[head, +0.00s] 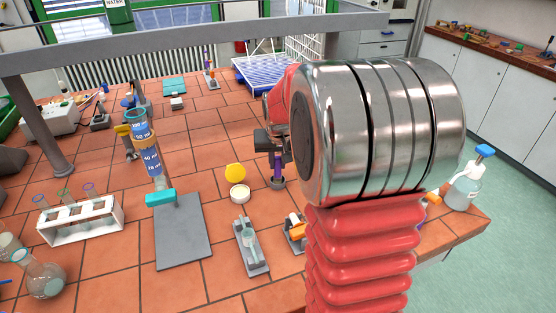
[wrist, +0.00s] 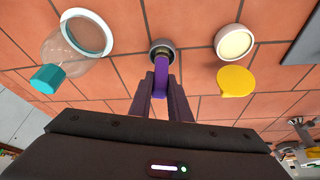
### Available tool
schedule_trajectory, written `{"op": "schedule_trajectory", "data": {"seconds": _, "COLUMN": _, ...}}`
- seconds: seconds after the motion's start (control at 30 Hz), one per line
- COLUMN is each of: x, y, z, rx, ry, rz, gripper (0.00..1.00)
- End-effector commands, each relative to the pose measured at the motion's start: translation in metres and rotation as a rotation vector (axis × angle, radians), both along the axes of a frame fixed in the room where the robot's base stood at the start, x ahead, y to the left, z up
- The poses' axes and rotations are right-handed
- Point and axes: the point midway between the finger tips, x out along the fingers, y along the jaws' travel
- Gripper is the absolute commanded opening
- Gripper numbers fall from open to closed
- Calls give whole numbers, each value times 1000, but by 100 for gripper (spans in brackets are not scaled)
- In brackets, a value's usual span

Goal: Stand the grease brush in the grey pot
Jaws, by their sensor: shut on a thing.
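The grease brush (wrist: 161,75) has a purple handle and is held between the fingers of my gripper (wrist: 161,90), which is shut on it. In the head view the brush (head: 277,164) is upright below my gripper (head: 272,145). The small grey pot (wrist: 153,44) is at the brush's lower end in the wrist view. The pot (head: 277,184) also shows on the tiled bench in the head view. The brush's lower end overlaps the pot's mouth; its bristles are hidden, and I cannot tell how deep it sits.
A white tub (wrist: 235,43) and a yellow lid (wrist: 236,82) lie right of the pot in the wrist view. A glass vessel (wrist: 72,45) with a teal cap is on the left. A grey plate (head: 182,235) lies farther left in the head view.

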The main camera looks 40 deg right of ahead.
Motion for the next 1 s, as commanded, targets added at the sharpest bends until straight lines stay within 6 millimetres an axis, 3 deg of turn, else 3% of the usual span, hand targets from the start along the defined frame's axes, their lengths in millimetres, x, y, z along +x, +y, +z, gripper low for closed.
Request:
{"op": "schedule_trajectory", "data": {"seconds": 0.23, "x": 0, "y": 0, "z": 0, "rx": 0, "ry": 0, "rz": 0, "gripper": 0}}
{"op": "schedule_trajectory", "data": {"seconds": 0.27, "x": 0, "y": 0, "z": 0, "rx": 0, "ry": 0, "rz": 0, "gripper": 17}}
{"op": "schedule_trajectory", "data": {"seconds": 0.57, "x": 0, "y": 0, "z": 0, "rx": 0, "ry": 0, "rz": 0, "gripper": 38}}
{"op": "schedule_trajectory", "data": {"seconds": 1.0, "x": -3, "y": 0, "z": 8, "rx": 0, "ry": -1, "rz": -2, "gripper": 38}}
